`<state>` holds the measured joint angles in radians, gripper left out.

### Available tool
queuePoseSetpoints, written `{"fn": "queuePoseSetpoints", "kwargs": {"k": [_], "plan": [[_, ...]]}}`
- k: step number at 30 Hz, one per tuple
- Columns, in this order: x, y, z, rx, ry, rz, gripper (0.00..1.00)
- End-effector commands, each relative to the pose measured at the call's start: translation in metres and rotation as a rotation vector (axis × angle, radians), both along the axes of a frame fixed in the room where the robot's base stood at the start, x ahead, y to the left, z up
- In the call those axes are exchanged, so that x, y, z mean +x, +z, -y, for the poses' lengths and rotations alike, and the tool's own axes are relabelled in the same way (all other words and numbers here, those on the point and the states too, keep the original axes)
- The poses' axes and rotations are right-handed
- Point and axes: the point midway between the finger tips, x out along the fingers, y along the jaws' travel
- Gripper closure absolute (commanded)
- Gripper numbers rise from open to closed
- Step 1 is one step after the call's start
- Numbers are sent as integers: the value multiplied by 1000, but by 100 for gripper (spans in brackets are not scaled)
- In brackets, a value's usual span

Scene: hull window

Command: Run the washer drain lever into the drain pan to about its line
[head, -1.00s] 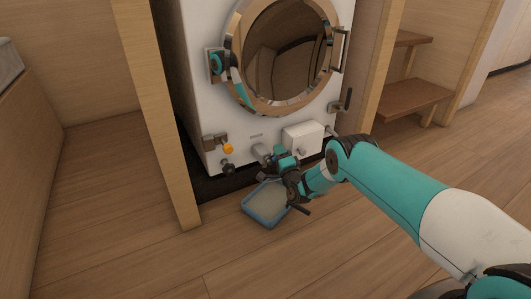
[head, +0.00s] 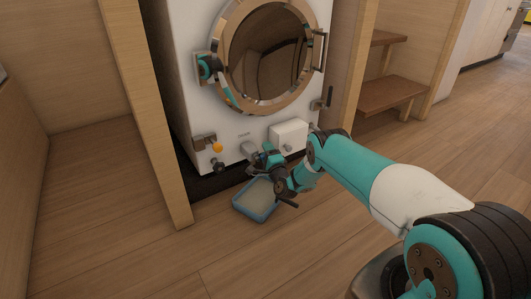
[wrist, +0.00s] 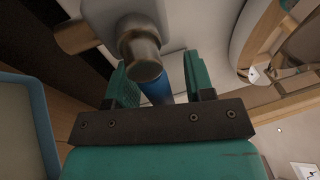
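The washer drain, a grey metal fitting (head: 250,150), sits low on the front of the white washer (head: 215,110). In the wrist view its blunt spout (wrist: 142,50) is close in front of my gripper. My gripper (head: 267,155) is at the drain; in the wrist view its two teal fingers (wrist: 161,78) stand apart on either side of a blue bar, which looks like the drain lever (wrist: 155,92). I cannot tell if they press on it. The blue-rimmed drain pan (head: 240,210) lies on the floor under the drain. Its inside is pale grey; the level and line are not readable.
A wooden post (head: 150,130) stands left of the washer. An orange knob (head: 217,148) and a dark knob (head: 218,166) are left of the drain. A white box (head: 289,134) is to its right. Wooden steps (head: 385,85) stand at the right.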

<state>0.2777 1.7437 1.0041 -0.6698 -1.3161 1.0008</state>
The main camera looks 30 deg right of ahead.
Motion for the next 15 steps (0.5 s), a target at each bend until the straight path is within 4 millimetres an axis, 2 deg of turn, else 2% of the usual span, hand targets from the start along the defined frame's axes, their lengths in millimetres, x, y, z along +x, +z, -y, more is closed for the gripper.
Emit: {"fn": "queuePoseSetpoints", "kwargs": {"k": [8,11,15], "plan": [[-3,0,-1,1,1,-2,52],[-11,0,-1,0,0,-4,52],[-31,-1,-3,3,-2,-4,52]]}}
